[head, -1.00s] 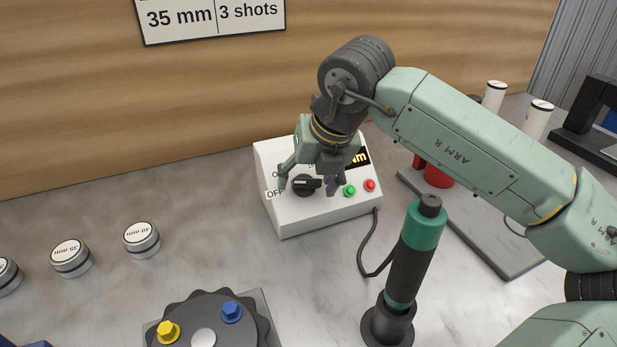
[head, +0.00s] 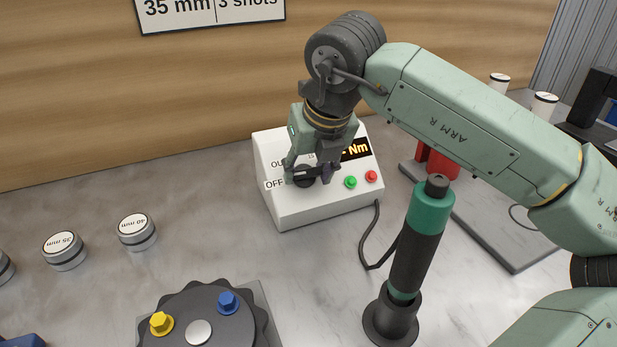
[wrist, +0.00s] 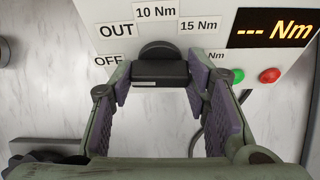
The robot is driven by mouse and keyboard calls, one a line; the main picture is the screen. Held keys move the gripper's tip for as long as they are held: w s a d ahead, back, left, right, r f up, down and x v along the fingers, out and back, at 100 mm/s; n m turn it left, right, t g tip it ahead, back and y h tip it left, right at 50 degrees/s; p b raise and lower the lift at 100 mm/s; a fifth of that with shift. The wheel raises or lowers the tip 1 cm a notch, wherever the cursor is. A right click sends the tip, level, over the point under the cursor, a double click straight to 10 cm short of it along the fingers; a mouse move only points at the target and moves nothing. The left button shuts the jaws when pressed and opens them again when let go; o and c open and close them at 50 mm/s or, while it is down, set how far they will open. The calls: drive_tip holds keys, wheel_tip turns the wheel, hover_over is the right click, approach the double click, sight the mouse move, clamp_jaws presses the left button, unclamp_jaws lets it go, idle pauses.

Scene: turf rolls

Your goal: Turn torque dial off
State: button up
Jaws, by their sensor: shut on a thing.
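The torque dial is a black round knob with a raised grip bar, on the sloped face of a white control box (head: 320,208). The dial (wrist: 158,66) also shows in the head view (head: 307,178), partly hidden by my fingers. My gripper (wrist: 160,80) is shut on the dial's bar, one finger at each end; in the head view it reaches down over the box (head: 312,173). The bar lies about level in the wrist view. Labels OUT, OFF, 10 Nm and 15 Nm ring the dial; one more is partly hidden. I cannot tell which label the dial points to.
The box's display (wrist: 272,28) reads "--- Nm". A green button (head: 350,182) and a red button (head: 371,175) sit right of the dial. A green-and-black upright tool (head: 418,245) stands in front, right. Several sockets and a dark turret stand left and front.

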drive_tip(key=shift+n, duration=0.4)
drive_tip(key=o, duration=1.2)
drive_tip(key=shift+c, duration=0.2)
drive_tip(key=v, duration=1.2)
drive_tip(key=shift+a, duration=0.25)
